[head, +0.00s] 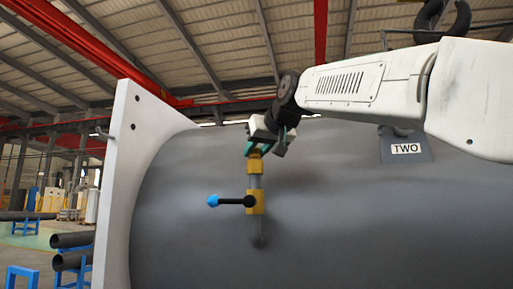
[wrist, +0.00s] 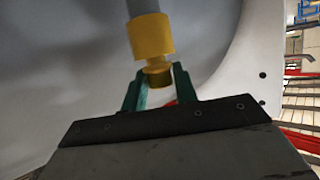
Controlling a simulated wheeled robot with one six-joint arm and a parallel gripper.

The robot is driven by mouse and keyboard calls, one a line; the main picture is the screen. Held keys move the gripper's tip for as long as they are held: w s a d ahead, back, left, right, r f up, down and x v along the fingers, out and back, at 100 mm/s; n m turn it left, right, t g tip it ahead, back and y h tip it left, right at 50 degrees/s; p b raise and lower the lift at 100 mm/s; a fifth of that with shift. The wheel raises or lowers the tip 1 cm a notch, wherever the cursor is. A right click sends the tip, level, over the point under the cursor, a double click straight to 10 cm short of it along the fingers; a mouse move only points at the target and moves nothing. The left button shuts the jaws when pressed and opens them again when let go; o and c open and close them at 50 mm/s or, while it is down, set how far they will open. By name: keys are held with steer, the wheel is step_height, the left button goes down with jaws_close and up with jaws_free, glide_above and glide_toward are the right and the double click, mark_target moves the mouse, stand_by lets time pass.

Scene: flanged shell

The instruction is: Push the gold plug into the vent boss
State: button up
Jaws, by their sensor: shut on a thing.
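My gripper (head: 258,147) has green fingers and is at the top of a grey standpipe (head: 255,181) on the side of the large grey shell. In the wrist view its fingers (wrist: 157,82) are shut on the gold plug (wrist: 158,75). The vent boss is the gold collar (wrist: 151,37) at the pipe's end; the collar also shows in the head view (head: 255,159). The plug lines up closely with the collar's mouth, with a narrower gold part between them. I cannot tell how far the plug is in. The fingers partly hide the plug in the head view.
Below on the pipe is a gold valve body (head: 256,202) with a black lever and blue knob (head: 213,201) pointing left. A white flange (head: 120,180) stands at the left. A sign plate reading TWO (head: 405,148) is at the right. The shell's side is otherwise clear.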

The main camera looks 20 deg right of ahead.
steer(key=shift+f, duration=0.35)
steer(key=o, duration=1)
steer(key=v, duration=0.8)
steer(key=shift+f, duration=0.1)
